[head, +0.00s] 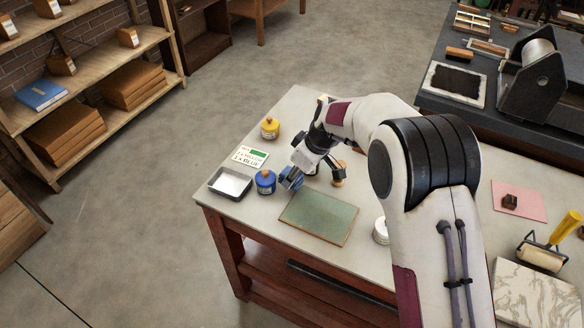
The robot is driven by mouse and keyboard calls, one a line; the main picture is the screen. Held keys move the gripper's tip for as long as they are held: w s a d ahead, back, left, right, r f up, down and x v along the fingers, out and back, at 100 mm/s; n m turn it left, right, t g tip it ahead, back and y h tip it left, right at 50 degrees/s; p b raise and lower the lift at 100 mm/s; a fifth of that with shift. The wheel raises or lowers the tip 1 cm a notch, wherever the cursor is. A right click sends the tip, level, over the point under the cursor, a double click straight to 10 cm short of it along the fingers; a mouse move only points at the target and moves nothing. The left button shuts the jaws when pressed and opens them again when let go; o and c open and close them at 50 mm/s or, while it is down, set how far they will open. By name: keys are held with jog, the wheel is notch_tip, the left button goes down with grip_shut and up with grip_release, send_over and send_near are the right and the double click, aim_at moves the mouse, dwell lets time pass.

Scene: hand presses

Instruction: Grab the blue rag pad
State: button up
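My gripper (294,174) points down at the left part of the pale work table (232,207), between a blue jar and a green plate. A small blue piece that looks like the blue rag pad (290,180) shows right at the fingertips. It is too small to tell whether the fingers are closed on it, or whether it touches the table. A small wooden-topped piece (338,174) stands right of my gripper, partly hidden by the arm.
A green plate (318,217) lies in front of my gripper. A grey tray (229,183), a card reading "BLUE" (248,157) and a yellow jar (270,128) are to the left. A white jar (381,231) stands beside my arm. A roller (541,256) lies at the right.

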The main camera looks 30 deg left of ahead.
jog(key=shift+s+d, duration=1.5)
jog(key=shift+s, duration=0.15)
jog(key=shift+s+d, duration=1.45)
jog(key=shift+s, duration=0.2)
